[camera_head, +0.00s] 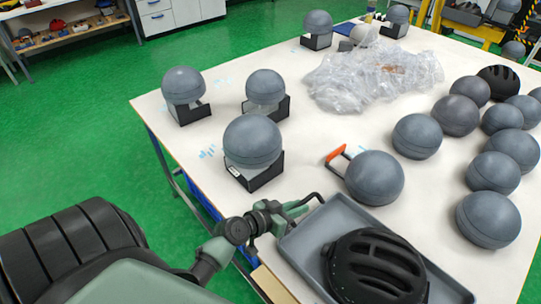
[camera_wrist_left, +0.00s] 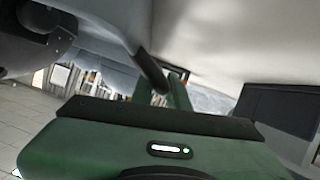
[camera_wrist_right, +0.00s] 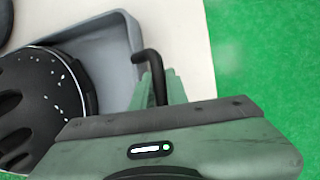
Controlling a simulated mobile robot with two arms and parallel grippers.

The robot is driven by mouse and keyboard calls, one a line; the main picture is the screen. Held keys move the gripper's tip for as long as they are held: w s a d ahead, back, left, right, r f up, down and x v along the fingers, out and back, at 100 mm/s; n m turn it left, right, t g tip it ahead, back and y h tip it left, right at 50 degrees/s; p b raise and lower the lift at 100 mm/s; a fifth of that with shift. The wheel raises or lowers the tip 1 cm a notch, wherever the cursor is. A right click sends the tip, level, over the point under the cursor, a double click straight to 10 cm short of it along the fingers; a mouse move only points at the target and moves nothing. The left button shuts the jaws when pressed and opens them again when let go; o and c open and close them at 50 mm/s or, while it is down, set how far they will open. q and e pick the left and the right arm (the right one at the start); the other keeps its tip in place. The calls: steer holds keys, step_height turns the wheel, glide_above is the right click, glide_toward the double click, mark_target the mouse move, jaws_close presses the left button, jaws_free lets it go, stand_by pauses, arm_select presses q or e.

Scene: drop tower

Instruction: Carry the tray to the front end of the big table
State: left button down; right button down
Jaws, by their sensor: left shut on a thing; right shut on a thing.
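The grey tray (camera_head: 297,242) is at the bottom of the head view, over the near part of the big table (camera_head: 205,168). I cannot tell whether it touches the tabletop. A black helmet (camera_head: 372,268) lies in it. My left gripper (camera_head: 297,208) is shut on the black handle at the tray's left end; the left wrist view shows a dark handle (camera_wrist_left: 152,72) between the fingers. My right gripper (camera_wrist_right: 163,88) is shut on another black handle (camera_wrist_right: 152,64) beside the tray wall (camera_wrist_right: 127,45). The right gripper is outside the head view.
Grey headforms on black stands (camera_head: 252,145) line the table's left side. A loose grey ball (camera_head: 374,178) and an orange-handled tool (camera_head: 336,154) sit just beyond the tray. Several more balls (camera_head: 487,219) crowd the right. Clear plastic wrap (camera_head: 370,78) lies farther back. Green floor (camera_head: 90,125) is open at left.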

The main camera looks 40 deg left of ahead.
arm_select(q)
steer(key=c, duration=1.5)
jaws_free()
steer(key=shift+a, duration=0.15)
arm_select(e)
steer(key=c, duration=1.5)
jaws_free()
steer(key=shift+d+f, duration=0.1)
steer(key=shift+d, duration=0.05)
arm_select(q)
steer(key=shift+o, duration=0.7)
arm_select(e)
steer(key=shift+o, duration=0.5)
arm_select(q)
steer(key=shift+s, duration=0.15)
steer(key=v, duration=0.7)
steer(key=shift+s+r, duration=0.15)
steer(key=shift+s, duration=0.1)
arm_select(e)
steer(key=shift+s+a, duration=0.1)
steer(key=shift+a, duration=0.1)
steer(key=v, duration=1.2)
steer(key=shift+d, duration=0.1)
